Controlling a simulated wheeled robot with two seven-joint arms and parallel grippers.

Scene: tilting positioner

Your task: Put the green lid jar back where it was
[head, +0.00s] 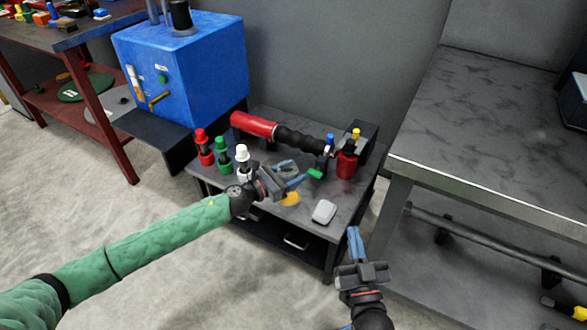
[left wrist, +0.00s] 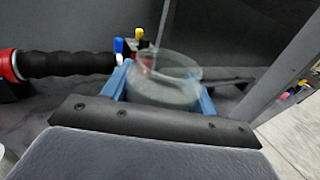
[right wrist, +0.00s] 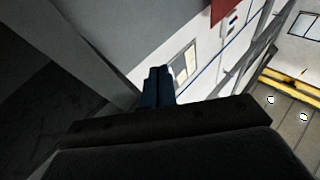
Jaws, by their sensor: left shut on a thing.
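My left gripper (head: 297,176) is shut on a clear glass jar (left wrist: 166,88), over the low dark table. In the left wrist view the jar sits between the blue fingers with its round rim showing, and I see no lid on it there. In the head view the jar (head: 284,168) is faint and partly hidden by the gripper. A small green piece (head: 315,174) shows just right of the fingers; I cannot tell whether it is the lid. My right gripper (head: 354,243) is shut and empty, in front of the table's right side.
The low table (head: 345,192) holds red (head: 205,157), green (head: 222,158) and white-topped (head: 243,158) bottles, a red-and-black cylinder (head: 255,125), a red bottle (head: 347,165), a yellow disc (head: 290,199) and a white block (head: 324,211). A blue machine (head: 190,75) stands behind left; a grey bench (head: 480,130) stands right.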

